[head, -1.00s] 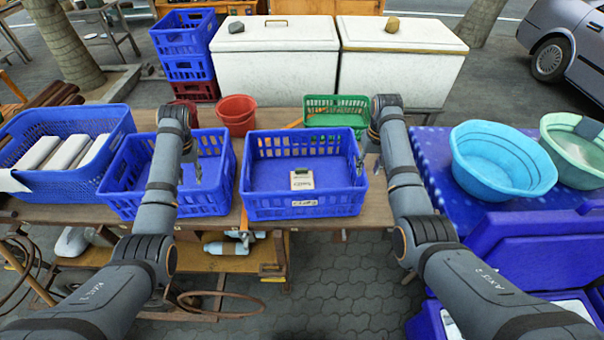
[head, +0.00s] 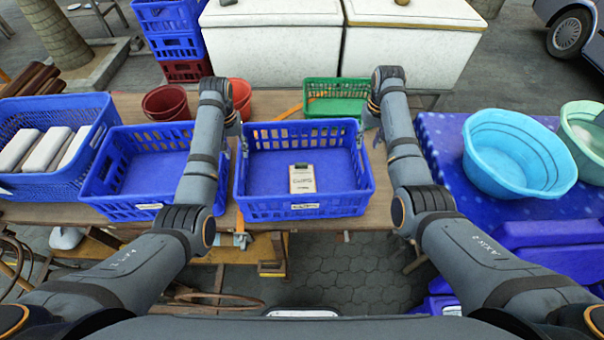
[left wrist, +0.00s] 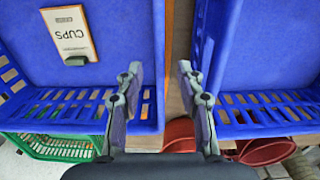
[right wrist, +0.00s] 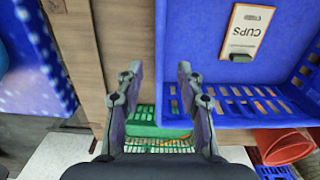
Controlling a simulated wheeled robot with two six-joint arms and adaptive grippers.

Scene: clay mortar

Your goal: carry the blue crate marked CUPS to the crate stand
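The blue crate (head: 305,209) stands on the wooden table in the middle of the head view. A card (head: 302,179) inside it reads CUPS in both wrist views. My left gripper (head: 241,135) is at the crate's left wall, and in the left wrist view its open fingers (left wrist: 160,82) lie on either side of that wall. My right gripper (head: 371,128) is at the right wall, and its open fingers (right wrist: 157,82) straddle it in the right wrist view. I cannot tell whether the fingers touch the walls. I cannot make out the crate stand.
Another blue crate (head: 113,204) stands close on the left, with a narrow gap. A blue basket (head: 35,186) with pale blocks is further left. A green basket (head: 335,88) and red buckets (head: 167,102) are behind. A light-blue basin (head: 515,160) is on the right.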

